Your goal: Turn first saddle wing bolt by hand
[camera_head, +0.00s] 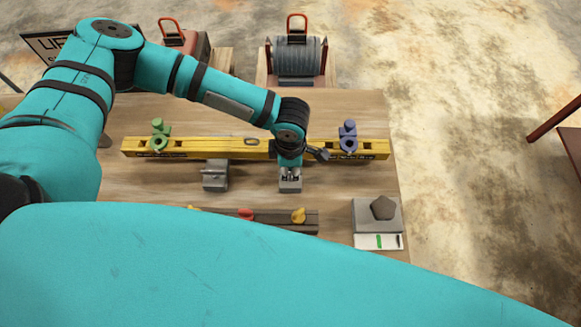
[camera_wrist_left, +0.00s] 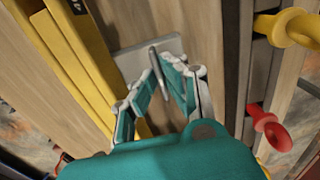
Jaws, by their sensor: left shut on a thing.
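My left gripper (camera_head: 290,174) points down over a small grey saddle block (camera_head: 290,187) at the right, in front of the yellow beam (camera_head: 195,146). In the left wrist view my left gripper (camera_wrist_left: 162,72) has its teal fingers closed on a thin grey upright wing bolt (camera_wrist_left: 153,57) on the grey saddle plate (camera_wrist_left: 130,62). The fingers hide part of the bolt. A second grey saddle block (camera_head: 215,182) with its own bolt stands to the left. My right gripper is not in view.
The beam carries a green fitting (camera_head: 159,136) and a blue fitting (camera_head: 348,137). A dark rail with a red knob (camera_head: 246,214) and a yellow knob (camera_head: 298,215) lies nearer. A grey block (camera_head: 370,216) bears a dark lump. My teal arm hides the near table.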

